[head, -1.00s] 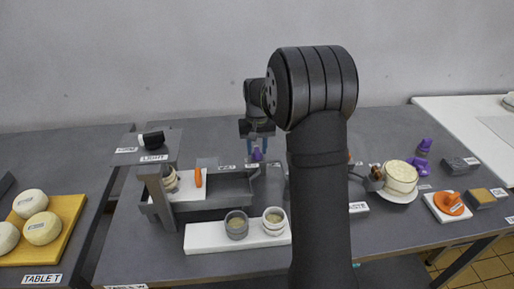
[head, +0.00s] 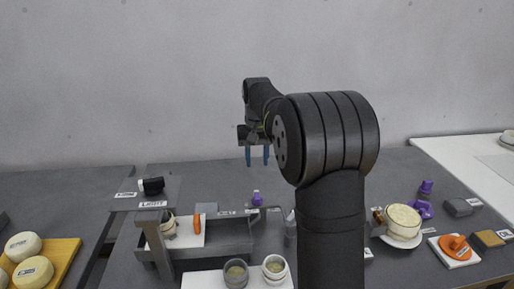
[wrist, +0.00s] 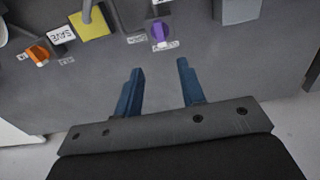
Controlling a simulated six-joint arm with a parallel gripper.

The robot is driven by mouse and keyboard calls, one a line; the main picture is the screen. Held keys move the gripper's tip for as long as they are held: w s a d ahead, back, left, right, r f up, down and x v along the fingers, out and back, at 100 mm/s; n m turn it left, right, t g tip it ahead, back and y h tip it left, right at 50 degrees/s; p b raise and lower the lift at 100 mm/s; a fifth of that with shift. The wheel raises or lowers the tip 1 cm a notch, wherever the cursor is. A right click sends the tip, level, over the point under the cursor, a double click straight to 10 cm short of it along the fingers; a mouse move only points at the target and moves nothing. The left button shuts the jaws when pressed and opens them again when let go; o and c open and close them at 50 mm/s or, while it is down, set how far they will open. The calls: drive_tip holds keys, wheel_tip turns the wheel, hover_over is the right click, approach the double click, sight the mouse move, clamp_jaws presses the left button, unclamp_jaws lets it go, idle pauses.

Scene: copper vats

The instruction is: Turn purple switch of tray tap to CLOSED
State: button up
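The purple switch (head: 257,198) stands at the back edge of the grey tray (head: 232,246), near its right end, with small labels by its base. In the wrist view the purple switch (wrist: 159,34) shows ahead of my fingers, with a label on either side of its base; their words are too small to read. I cannot tell which label its handle points to. My gripper (head: 257,156) hangs above the switch, apart from it. In the wrist view its two blue fingers (wrist: 160,90) are spread with nothing between them.
An orange switch (wrist: 38,54), a SAVE label (wrist: 61,34) and a yellow block (wrist: 90,24) show in the wrist view. An orange carrot-like piece (head: 197,221) lies in the tray. Cups (head: 275,269) stand in front. Purple pieces (head: 422,208) and a cake-like round (head: 402,220) are at right.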

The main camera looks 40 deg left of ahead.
sight(257, 195)
wheel_tip(257, 195, up, 4)
drive_tip(key=shift+f, duration=0.1)
idle(0.6)
wheel_tip(257, 195, down, 18)
drive_tip(key=shift+r, duration=0.25)
idle(0.3)
